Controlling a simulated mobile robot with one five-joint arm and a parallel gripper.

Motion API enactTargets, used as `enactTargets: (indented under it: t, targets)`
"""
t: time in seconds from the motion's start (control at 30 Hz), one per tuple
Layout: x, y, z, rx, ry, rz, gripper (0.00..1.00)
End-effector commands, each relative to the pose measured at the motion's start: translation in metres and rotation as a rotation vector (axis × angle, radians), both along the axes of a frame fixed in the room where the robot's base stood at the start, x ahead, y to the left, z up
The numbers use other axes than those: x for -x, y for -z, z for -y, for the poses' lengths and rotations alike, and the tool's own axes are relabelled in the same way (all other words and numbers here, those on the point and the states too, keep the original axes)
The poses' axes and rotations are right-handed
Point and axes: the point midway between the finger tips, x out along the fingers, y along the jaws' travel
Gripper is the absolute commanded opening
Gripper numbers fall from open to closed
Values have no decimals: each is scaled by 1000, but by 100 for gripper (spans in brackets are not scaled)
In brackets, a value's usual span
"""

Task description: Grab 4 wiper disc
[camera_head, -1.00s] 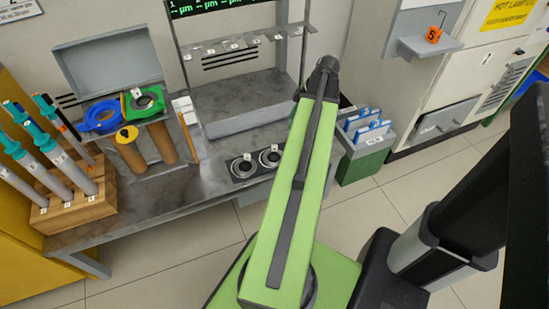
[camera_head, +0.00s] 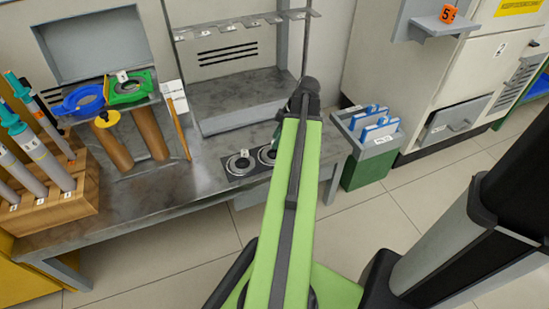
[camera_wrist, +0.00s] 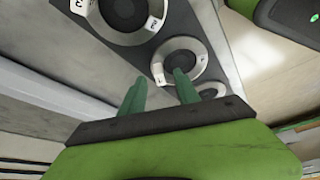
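Ring-shaped discs with dark centres sit in a dark plate (camera_head: 228,176) at the front of the bench. In the head view a left disc (camera_head: 240,163) shows fully, and a second disc (camera_head: 267,155) is partly covered by my arm. The wrist view shows three: a large one at the top (camera_wrist: 125,12), a middle one (camera_wrist: 180,58) and a small part of a third (camera_wrist: 211,91). Small number labels are near them, but I cannot read a 4. My gripper (camera_wrist: 158,90) has its two green fingers apart, with the right fingertip overlapping the middle disc in view. Contact cannot be told.
A green-and-grey bin (camera_head: 370,160) with blue-topped packets stands right of the bench. A wooden block (camera_head: 60,205) with grey rods is at left. A metal shelf (camera_head: 245,27) stands at the back.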

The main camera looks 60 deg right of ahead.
Motion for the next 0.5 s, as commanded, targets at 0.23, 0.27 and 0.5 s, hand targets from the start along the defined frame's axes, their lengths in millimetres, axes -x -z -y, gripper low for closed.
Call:
enactTargets:
  t: [0.23,0.27,0.5]
  targets:
    - [-4,10,-2,0,0,0,38]
    - [-4,10,-2,0,0,0,38]
    - [-3,10,-2,1,0,0,8]
